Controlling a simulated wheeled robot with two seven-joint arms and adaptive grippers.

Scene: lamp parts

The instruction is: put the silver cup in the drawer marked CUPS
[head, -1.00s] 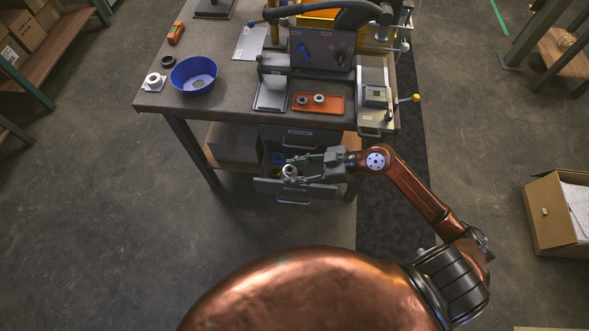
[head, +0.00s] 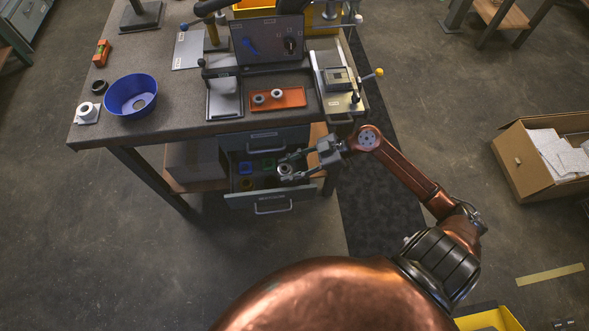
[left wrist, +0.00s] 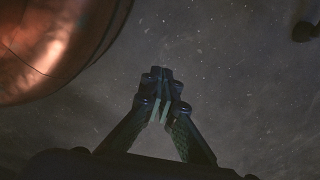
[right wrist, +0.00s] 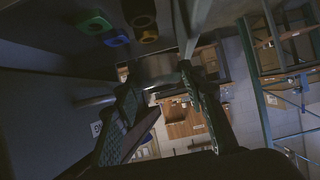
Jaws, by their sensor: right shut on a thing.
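The silver cup (head: 286,170) is at the right side of an open drawer (head: 272,203) under the bench, and also shows as a metal shape in the right wrist view (right wrist: 156,70). My right gripper (head: 292,168) reaches in from the right and is shut on the cup. Whether the cup touches the drawer floor I cannot tell. The label on the drawer front is too small to read. My left gripper (left wrist: 161,78) shows only in the left wrist view, shut and empty above bare floor.
The drawer also holds a blue piece (right wrist: 116,39), a green piece (right wrist: 95,21) and a dark yellow piece (right wrist: 148,36). A shut drawer (head: 265,142) lies above it. A blue bowl (head: 131,95) and an orange tray (head: 276,98) stand on the bench (head: 185,110). An open carton (head: 520,160) stands right.

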